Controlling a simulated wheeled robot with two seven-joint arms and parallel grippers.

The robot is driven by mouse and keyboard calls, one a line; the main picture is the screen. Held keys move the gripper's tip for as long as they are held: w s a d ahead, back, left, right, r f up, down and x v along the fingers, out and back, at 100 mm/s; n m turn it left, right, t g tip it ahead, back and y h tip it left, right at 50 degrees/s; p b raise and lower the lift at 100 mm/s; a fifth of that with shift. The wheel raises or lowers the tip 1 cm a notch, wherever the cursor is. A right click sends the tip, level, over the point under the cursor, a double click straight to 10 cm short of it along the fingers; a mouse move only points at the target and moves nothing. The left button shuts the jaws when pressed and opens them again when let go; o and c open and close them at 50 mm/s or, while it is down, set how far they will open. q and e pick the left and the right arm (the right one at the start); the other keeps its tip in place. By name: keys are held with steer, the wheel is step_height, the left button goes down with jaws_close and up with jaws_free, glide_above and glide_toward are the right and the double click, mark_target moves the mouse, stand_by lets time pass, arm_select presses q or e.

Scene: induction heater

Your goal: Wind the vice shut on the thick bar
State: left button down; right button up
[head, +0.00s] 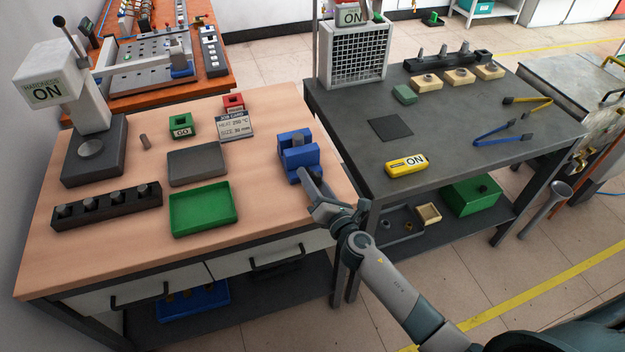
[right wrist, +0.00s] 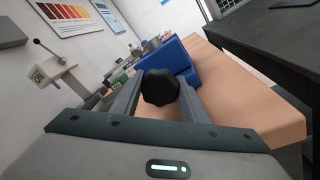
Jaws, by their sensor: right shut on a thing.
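The blue vice (head: 298,157) stands near the right edge of the wooden bench; it also shows in the right wrist view (right wrist: 178,60). A dark piece sticks up between its jaws in the head view, too small to identify surely as the thick bar. My right gripper (head: 304,175) is at the vice's front side. In the right wrist view its two fingers (right wrist: 160,92) are on either side of a black faceted knob (right wrist: 159,87) at the vice's near end, and they are shut on it. The knob is hidden by the gripper in the head view. My left gripper is not in view.
A green tray (head: 203,225), a grey plate (head: 196,165) and a job card (head: 236,126) lie left of the vice. A hardness tester (head: 90,130) stands at the far left.

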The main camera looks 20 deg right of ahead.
steer(key=shift+f+m+b, duration=0.3)
steer(key=shift+m+b, duration=0.5)
steer(key=shift+m, duration=0.2)
steer(key=shift+m+b, duration=0.4)
steer(key=shift+m, duration=0.2)
steer(key=shift+r+m+t, duration=0.2)
steer(key=shift+m+t, duration=0.1)
steer(key=shift+m, duration=0.4)
steer(key=o, duration=1)
